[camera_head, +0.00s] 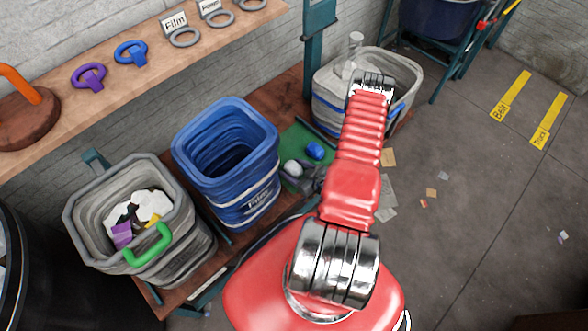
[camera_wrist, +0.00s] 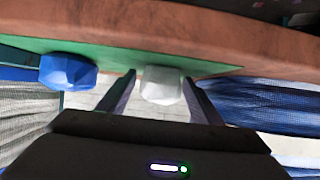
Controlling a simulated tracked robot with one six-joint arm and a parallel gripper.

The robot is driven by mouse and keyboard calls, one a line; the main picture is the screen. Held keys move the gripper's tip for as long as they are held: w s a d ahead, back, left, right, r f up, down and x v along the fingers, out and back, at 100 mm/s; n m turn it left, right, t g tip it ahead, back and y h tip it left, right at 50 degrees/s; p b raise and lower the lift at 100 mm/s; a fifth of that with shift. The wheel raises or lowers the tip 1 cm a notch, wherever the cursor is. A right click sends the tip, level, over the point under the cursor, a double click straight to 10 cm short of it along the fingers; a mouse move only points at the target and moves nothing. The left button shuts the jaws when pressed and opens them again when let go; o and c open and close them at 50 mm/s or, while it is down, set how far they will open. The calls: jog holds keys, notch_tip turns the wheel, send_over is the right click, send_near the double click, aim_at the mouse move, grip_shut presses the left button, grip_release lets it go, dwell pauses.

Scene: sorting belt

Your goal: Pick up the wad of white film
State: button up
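The wad of white film (camera_head: 293,168) lies on the green mat (camera_head: 297,143), close to the blue bin. In the wrist view the white wad (camera_wrist: 161,86) appears between the tips of my gripper (camera_wrist: 160,78). The fingers are open, with a small gap seen on each side of the wad; I cannot tell how deep it sits between them. In the head view my gripper (camera_head: 305,182) is a dark shape just below the wad, partly hidden by my red arm.
A blue wad (camera_head: 314,150) lies beside the white one, also in the wrist view (camera_wrist: 68,71). A blue bin (camera_head: 183,152) stands left of the mat. A grey bin (camera_head: 75,212) with scraps stands further left, another grey bin (camera_head: 415,75) behind right. Scraps litter the floor.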

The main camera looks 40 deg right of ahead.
aim_at(294, 166)
jog(key=c, duration=1)
jog(key=shift+o, duration=0.2)
jog(key=shift+r, duration=5)
